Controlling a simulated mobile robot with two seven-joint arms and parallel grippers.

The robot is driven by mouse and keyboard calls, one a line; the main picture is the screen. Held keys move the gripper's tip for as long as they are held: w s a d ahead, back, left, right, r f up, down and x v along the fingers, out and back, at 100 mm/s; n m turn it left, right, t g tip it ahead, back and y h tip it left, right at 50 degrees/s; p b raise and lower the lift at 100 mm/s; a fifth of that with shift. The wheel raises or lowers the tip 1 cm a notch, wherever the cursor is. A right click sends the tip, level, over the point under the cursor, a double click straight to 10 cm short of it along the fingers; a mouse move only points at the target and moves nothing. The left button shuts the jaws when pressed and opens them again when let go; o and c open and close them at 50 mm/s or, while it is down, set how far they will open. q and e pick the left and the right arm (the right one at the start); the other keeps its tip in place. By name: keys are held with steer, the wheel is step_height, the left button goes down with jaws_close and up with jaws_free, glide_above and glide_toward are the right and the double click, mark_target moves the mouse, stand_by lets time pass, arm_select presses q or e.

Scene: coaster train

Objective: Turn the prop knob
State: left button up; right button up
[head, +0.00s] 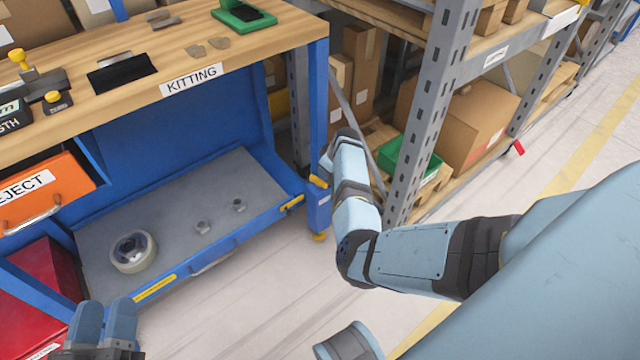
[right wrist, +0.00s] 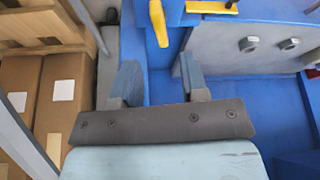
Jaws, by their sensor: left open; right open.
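A small yellow knob (head: 318,181) sits at the right front corner of the blue workbench, by its leg. In the right wrist view it is a yellow lever-like handle (right wrist: 158,22), upright in the picture. My right gripper (right wrist: 160,78) is open and empty, its two fingers apart. The knob lies just beyond the fingertips, roughly in line with the gap, and does not appear to be between them. In the head view the right arm reaches to the bench leg and its fingers are hidden. My left gripper (head: 104,322) is open and empty at the lower left.
A grey lower shelf (head: 180,220) with a blue rim holds a tape roll (head: 133,251) and several nuts. An orange REJECT bin (head: 45,192) and a red box (head: 45,280) are at left. A metal rack (head: 430,100) with cartons stands close right of the arm.

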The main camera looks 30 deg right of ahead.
mark_target(320, 180)
steer(key=b+x, duration=0.3)
steer(key=x, duration=0.5)
steer(key=shift+s+b, duration=0.1)
steer(key=shift+b, duration=0.3)
arm_select(q)
step_height(320, 180, down, 7)
steer(key=g, duration=0.2)
steer(key=shift+d+m+g, duration=0.2)
steer(key=shift+m+g, duration=0.2)
arm_select(e)
steer(key=shift+r, duration=0.1)
steer(key=shift+c, duration=0.4)
arm_select(q)
steer(key=shift+f, duration=0.1)
arm_select(e)
jaws_close()
